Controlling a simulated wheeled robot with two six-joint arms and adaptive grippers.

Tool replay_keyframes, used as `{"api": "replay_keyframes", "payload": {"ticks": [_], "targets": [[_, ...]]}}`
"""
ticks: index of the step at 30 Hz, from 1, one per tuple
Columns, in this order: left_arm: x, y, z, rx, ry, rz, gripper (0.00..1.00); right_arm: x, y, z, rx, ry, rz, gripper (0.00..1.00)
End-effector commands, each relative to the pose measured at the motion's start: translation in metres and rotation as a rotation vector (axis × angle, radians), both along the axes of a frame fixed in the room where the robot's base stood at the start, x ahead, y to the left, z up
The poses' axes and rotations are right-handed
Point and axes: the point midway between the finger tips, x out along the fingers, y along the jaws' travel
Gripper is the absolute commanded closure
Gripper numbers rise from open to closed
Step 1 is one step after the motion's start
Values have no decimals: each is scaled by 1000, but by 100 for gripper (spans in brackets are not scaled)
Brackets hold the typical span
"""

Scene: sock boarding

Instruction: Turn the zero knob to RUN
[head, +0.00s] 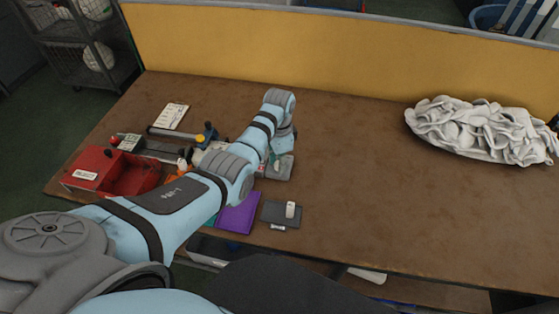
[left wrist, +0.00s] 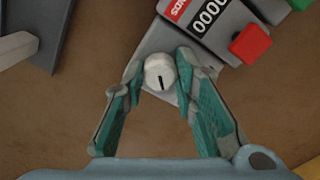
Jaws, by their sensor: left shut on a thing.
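The zero knob (left wrist: 158,72) is a round white knob with a short black mark, on a grey counter unit (left wrist: 230,22). My left gripper (left wrist: 161,74) is shut on the knob, one fingertip on each side. The black mark runs nearly upright in the left wrist view. I cannot read any RUN marking there. The counter shows 0000 beside a red label, with a red button (left wrist: 251,44) to its right. In the head view the unit (head: 284,172) lies under my left gripper (head: 281,152), which hides part of it. My right gripper is not in view.
A dark plate with a pale lever (head: 290,210) and a purple pad (head: 238,214) lie near the front edge. A red bin (head: 110,172) stands at the left. A heap of white socks (head: 480,130) lies at the right. The table's middle is clear.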

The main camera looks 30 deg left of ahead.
Motion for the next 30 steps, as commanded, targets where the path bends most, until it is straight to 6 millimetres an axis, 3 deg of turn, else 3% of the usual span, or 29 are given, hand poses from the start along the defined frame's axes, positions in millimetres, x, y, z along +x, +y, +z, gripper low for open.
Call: {"api": "replay_keyframes", "payload": {"ticks": [11, 30], "targets": [[-1, -1, 2, -2, 3, 189, 100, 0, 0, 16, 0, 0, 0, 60], [0, -1, 1, -3, 0, 787, 100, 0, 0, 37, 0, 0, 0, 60]]}}
